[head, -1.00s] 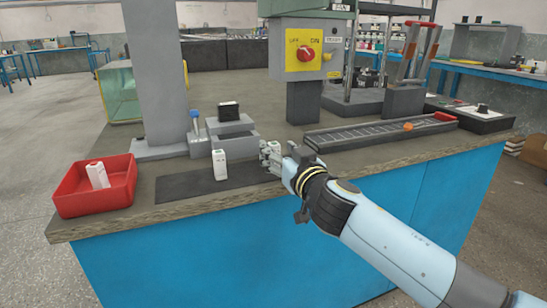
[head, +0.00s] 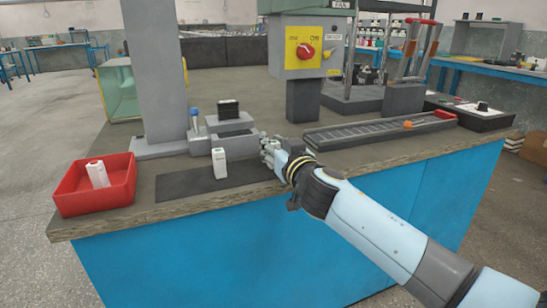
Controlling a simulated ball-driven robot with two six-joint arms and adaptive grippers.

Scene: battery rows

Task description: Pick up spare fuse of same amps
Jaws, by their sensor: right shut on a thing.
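A white fuse-like block (head: 219,164) stands upright on the dark mat (head: 183,186) at the bench front. Another white block (head: 97,175) leans inside the red bin (head: 68,198) at the left. My right gripper (head: 268,149) is just right of the upright block, apart from it, over the right end of the mat. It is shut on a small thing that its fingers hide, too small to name. The amp markings are too small to read. My left gripper is not in view.
A grey box with a black block (head: 229,109) and a blue-tipped lever (head: 195,114) stand behind the mat. A grey ribbed track (head: 360,136) with an orange piece lies at the right. A switch box (head: 306,45) stands behind. The mat's left part is clear.

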